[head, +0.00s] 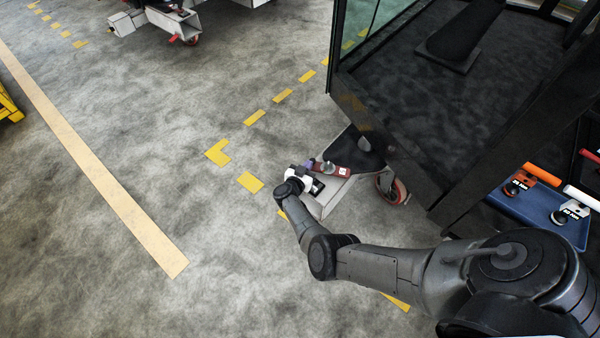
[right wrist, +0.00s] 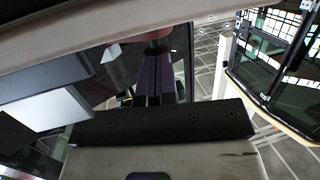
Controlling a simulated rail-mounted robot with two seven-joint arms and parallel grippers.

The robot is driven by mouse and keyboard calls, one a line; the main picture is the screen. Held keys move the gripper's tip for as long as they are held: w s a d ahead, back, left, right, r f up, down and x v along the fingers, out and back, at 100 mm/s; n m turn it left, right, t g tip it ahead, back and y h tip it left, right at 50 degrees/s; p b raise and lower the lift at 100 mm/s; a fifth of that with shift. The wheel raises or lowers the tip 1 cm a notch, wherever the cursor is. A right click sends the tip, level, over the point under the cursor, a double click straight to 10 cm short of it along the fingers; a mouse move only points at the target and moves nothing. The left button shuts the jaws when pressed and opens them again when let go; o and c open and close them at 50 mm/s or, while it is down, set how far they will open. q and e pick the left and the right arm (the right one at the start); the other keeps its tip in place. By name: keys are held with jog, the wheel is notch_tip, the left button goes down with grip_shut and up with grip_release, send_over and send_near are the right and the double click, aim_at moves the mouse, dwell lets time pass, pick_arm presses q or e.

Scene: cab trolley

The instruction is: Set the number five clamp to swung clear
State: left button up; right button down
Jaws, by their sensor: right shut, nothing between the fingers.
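A clamp (head: 337,170) with a dark red bar and a small white label sits on the light grey corner outrigger of the cab trolley (head: 325,200). Its number is too small to read. My right gripper (head: 308,168) is at the left end of the bar, and its purple fingers are close together with nothing held. In the right wrist view the shut fingers (right wrist: 154,78) point at a reddish part (right wrist: 145,36) just beyond their tips. I cannot tell whether they touch it. My left gripper is not in view.
The dark cab (head: 470,110) stands on the trolley right behind the clamp. An orange-rimmed caster (head: 392,188) is under the corner. A blue tray (head: 535,207) with orange and white handled items is at the right.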

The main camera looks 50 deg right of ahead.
jog(key=shift+w+d+m+g+b, duration=0.3)
jog(key=shift+d+g, duration=0.1)
jog(key=shift+d, duration=0.05)
jog(key=shift+w+d, duration=0.1)
dwell(0.4)
jog(key=shift+a+r+p, duration=0.25)
jog(key=shift+a+p, duration=0.05)
jog(key=shift+a, duration=0.3)
jog(key=w+p+v, duration=0.1)
jog(key=p+v, duration=0.2)
jog(key=v, duration=0.9)
jog(key=shift+a+p, duration=0.3)
jog(key=shift+a, duration=0.2)
jog(key=shift+f, duration=0.1)
